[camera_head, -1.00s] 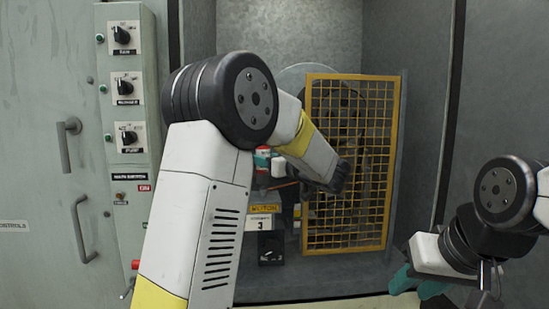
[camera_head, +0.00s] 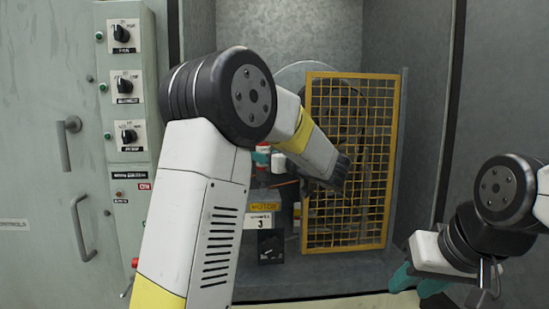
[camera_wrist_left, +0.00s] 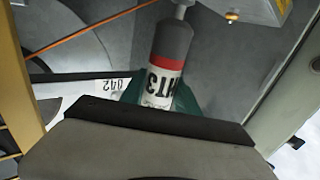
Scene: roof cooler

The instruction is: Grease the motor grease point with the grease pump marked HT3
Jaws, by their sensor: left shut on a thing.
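The grease pump marked HT3 (camera_wrist_left: 166,65) is a grey cylinder with a red band and a white label in the left wrist view. My left gripper (camera_wrist_left: 160,93), with teal fingers, is shut on it. The pump's narrow end points to the top edge of that view, where its tip is cut off. In the head view my left arm hides most of this gripper; a teal finger (camera_head: 262,157) shows beside it. The motor label (camera_head: 264,207) is yellow, below the gripper. I cannot make out the motor grease point. My right gripper (camera_head: 417,283) is open and empty at lower right.
A yellow mesh guard (camera_head: 350,215) stands in front of a round fan housing, close to my left wrist. A control panel (camera_head: 126,90) with several knobs is at left. Grey walls enclose the bay; its floor (camera_head: 340,278) is clear in front.

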